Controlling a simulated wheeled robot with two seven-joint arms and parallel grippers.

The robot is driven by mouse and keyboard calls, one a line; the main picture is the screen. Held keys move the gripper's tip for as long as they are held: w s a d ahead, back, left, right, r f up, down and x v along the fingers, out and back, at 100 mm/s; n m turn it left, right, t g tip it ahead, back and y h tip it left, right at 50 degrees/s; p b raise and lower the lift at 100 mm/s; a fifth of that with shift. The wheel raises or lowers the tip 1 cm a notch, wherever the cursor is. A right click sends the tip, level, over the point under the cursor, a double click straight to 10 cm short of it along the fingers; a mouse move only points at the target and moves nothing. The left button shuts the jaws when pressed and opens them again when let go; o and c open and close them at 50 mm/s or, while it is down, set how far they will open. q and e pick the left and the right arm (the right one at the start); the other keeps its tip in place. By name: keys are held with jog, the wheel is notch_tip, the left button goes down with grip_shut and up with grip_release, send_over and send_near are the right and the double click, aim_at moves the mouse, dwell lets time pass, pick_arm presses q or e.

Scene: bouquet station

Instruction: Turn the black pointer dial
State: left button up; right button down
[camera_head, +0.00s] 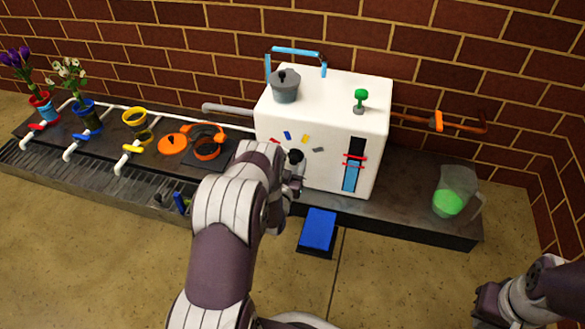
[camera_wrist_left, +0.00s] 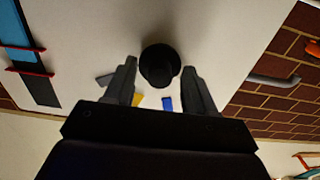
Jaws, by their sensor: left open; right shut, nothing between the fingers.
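The black dial (camera_head: 296,156) is on the front face of the white box (camera_head: 335,100). Colored marks, red, blue (camera_head: 287,135), yellow (camera_head: 305,139) and grey, surround it. In the left wrist view the dial (camera_wrist_left: 160,65) is a round black knob. My left gripper (camera_wrist_left: 160,75) is open, its two fingers on either side of the knob with gaps showing; contact is not visible. In the head view my left gripper (camera_head: 293,181) is at the box front, partly hidden by my arm. The dial's pointer direction cannot be made out. My right gripper (camera_head: 485,302) is at lower right, shut and empty.
A grey pot (camera_head: 285,87) and green-topped valve (camera_head: 361,98) are on the box. A blue pedal (camera_head: 318,229) lies below it. A pitcher with green content (camera_head: 452,195) stands right. Flower vases and colored taps line the left counter.

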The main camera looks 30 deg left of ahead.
pick_arm(q)
grip_shut()
